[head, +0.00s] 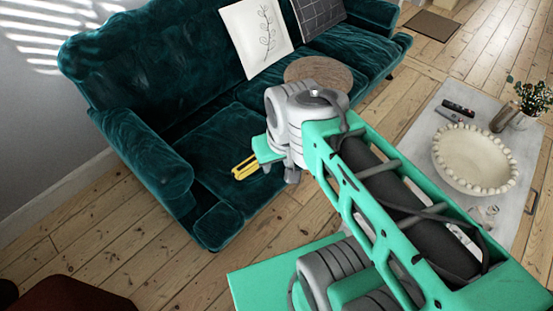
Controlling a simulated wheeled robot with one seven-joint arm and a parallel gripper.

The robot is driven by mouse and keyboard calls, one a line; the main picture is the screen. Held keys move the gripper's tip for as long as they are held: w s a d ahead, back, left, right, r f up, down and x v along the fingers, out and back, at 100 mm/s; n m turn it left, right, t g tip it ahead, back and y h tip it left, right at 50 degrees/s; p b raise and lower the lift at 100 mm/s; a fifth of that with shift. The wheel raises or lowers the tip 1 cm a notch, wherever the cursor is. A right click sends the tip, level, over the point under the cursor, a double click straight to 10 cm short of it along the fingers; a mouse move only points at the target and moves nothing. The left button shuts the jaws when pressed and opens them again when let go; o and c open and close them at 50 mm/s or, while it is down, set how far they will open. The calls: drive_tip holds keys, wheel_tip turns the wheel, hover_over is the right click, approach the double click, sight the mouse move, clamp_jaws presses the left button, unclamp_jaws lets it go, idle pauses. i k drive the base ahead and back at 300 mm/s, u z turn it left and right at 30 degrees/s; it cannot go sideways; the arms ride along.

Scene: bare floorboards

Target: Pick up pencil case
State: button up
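I cannot pick out a pencil case for certain in the head view. My gripper (245,168), at the end of my green and grey arm, shows yellow finger parts over the front of the teal sofa's seat. The yellow parts lie close together, and I cannot tell whether they are open or shut. No held object is clearly visible. My arm hides part of the sofa, the floor and the near side of the low table.
The teal sofa (130,75) holds a white cushion (252,38), a dark cushion (318,13) and a round brown object (318,72). A pale low table (430,125) bears a beaded bowl (475,160), a dark elongated item (458,107) and a plant (533,97).

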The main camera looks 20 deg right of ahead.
sight(245, 168)
drive_tip(key=u, duration=0.95)
drive_tip(key=i, duration=0.6)
drive_tip(key=u, duration=0.9)
